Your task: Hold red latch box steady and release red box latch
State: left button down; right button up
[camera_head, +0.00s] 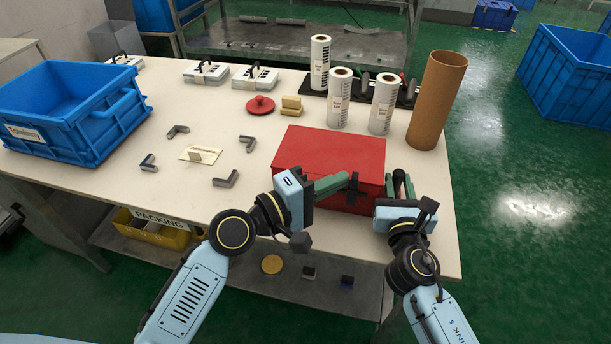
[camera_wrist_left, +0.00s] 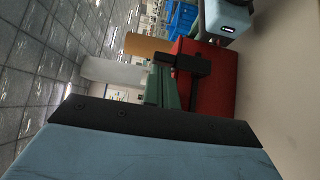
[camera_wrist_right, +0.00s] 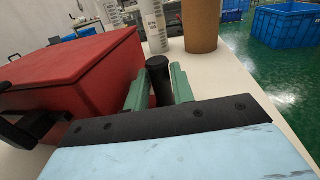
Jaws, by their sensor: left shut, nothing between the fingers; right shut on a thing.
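The red latch box (camera_head: 330,155) sits closed near the table's front edge, right of centre; it also shows in the left wrist view (camera_wrist_left: 212,90) and the right wrist view (camera_wrist_right: 80,68). A black latch (camera_head: 352,190) is on its front face and shows in the left wrist view (camera_wrist_left: 192,63). My left gripper (camera_head: 343,182) is shut and empty, its green fingertips beside the latch; I cannot tell if they touch it. My right gripper (camera_head: 399,184) is shut on a black round-topped handle (camera_wrist_right: 158,80) at the box's right side. Where the handle joins the box is hidden.
White label rolls (camera_head: 339,98) and a brown cardboard tube (camera_head: 437,100) stand behind the box. A red disc (camera_head: 260,106) and yellow blocks (camera_head: 291,106) lie behind left. Grey corner brackets (camera_head: 226,179) lie left. A blue crate (camera_head: 68,110) is far left.

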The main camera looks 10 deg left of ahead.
jog(key=shift+s+a, duration=0.1)
jog(key=shift+a, duration=0.15)
pick_arm(q)
jog(key=w+a+v, duration=0.2)
jog(key=v, duration=1.1)
pick_arm(e)
jog(key=shift+d, duration=0.15)
pick_arm(q)
jog(key=shift+r, duration=0.1)
pick_arm(e)
jog(key=o, duration=1.1)
jog(key=shift+s+d, duration=0.25)
jog(key=shift+s, duration=1.2)
jog(key=shift+s+d, duration=0.2)
jog(key=shift+s, duration=1.3)
jog(key=shift+s+d, duration=0.25)
jog(key=shift+s, duration=1.2)
